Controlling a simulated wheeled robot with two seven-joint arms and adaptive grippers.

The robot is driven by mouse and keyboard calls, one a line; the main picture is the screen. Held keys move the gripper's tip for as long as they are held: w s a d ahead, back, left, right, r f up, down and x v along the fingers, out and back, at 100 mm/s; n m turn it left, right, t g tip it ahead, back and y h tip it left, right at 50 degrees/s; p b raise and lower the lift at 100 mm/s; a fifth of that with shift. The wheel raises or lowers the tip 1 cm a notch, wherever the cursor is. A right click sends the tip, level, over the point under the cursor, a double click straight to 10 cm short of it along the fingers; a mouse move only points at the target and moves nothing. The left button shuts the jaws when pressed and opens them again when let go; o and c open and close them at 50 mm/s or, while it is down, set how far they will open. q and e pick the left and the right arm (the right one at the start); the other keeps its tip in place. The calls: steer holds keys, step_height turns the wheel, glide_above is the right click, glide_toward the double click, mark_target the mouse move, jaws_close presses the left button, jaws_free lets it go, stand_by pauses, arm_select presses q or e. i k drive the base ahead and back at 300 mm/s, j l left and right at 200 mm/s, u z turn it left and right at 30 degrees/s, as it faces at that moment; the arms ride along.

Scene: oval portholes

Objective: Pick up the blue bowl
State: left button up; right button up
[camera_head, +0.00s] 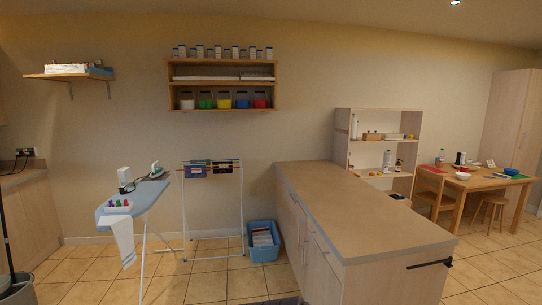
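A small blue bowl (511,171) sits on the wooden dining table (466,183) at the far right, near the table's back right part. It looks upright, but it is small in the picture and its inside is hard to make out. A white bowl (463,175) stands on the same table, to its left. Neither of my grippers shows in the head view, so whether they are open or shut is hidden.
A long counter (352,208) with a bare top stands between me and the table. An ironing board (134,199), a drying rack (212,205) and a blue crate (263,250) are left of the counter.

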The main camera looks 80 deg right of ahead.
mark_target(509, 172)
steer(key=z, duration=4.45)
